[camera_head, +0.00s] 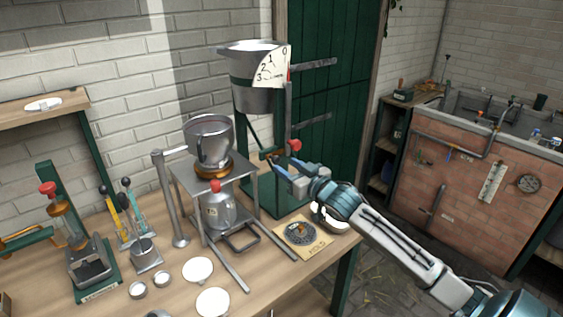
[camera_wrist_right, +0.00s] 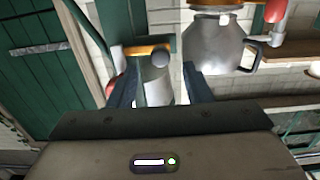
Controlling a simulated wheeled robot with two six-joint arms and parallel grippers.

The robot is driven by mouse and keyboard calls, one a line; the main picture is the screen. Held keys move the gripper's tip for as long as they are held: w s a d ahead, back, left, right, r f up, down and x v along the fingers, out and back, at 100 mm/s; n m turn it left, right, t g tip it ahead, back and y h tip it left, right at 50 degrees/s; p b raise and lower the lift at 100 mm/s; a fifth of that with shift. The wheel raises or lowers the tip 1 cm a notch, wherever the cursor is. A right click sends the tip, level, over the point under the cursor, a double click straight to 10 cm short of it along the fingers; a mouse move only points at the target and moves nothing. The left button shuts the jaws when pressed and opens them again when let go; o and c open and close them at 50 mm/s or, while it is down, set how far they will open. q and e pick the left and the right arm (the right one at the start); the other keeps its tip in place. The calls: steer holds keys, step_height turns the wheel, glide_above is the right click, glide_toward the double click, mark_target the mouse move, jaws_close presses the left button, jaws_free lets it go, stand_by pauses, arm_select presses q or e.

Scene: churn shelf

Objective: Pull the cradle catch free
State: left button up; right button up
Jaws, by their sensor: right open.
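The cradle catch looks to be the small brass-orange piece (camera_head: 270,152) low on the front of the green hopper stand (camera_head: 262,190). In the right wrist view a brass bar with a round grey end (camera_wrist_right: 148,52) lies just ahead of my fingers, roughly between them. My right gripper (camera_head: 281,167) is open, its blue fingers pointing at the stand. The right wrist view shows its two dark fingers apart (camera_wrist_right: 160,90), with a pale cylinder between and beyond them. I cannot tell whether a finger touches the bar. My left gripper is not in view.
The grey hopper with a dial (camera_head: 252,95) stands above the green stand. A red knob (camera_head: 295,145) is close to my gripper. A square HOLD plate (camera_head: 300,236) lies below my wrist.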

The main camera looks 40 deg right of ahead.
mark_target(278, 160)
steer(key=shift+w+a, duration=0.2)
steer(key=shift+w, duration=1.5)
jaws_close()
